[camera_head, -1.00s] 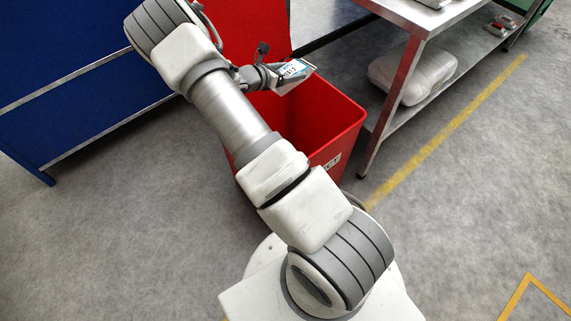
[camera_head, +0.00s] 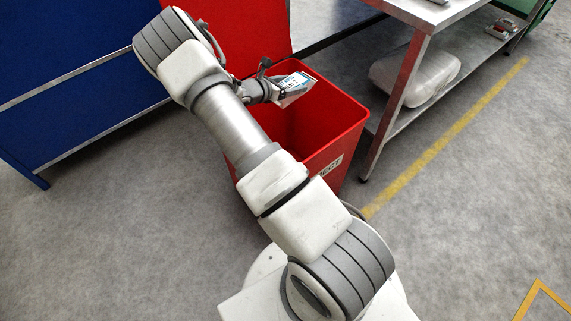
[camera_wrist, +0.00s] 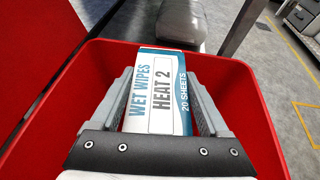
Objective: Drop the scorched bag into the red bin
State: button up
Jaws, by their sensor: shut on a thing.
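My gripper (camera_wrist: 162,78) is shut on a white and blue pack (camera_wrist: 160,95) printed "WET WIPES", "HEAT 2" and "20 SHEETS". No scorch mark shows on the face I see. The pack also shows in the head view (camera_head: 296,84), at the end of my gripper (camera_head: 276,90). The red bin (camera_head: 345,118) is open at the top, with a partly hidden white label ending in "JECT". In the wrist view the bin's red walls (camera_wrist: 248,110) surround the gripper and pack on both sides. The pack is over the bin's opening; the bin's bottom is hidden.
A metal table (camera_head: 405,75) with a lower shelf stands right of the bin, and a pale sack (camera_head: 415,75) lies on that shelf. A blue panel (camera_head: 70,50) stands at the left. Grey floor with a yellow line (camera_head: 445,140) is clear at the right.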

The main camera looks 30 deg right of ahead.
jog(key=o, duration=1.2)
jog(key=shift+c, duration=0.2)
jog(key=p+v, duration=0.4)
jog(key=v, duration=1.3)
jog(key=shift+a+r+p, duration=0.15)
jog(key=shift+a+p, duration=0.05)
jog(key=shift+p, duration=0.2)
jog(key=shift+s, duration=0.1)
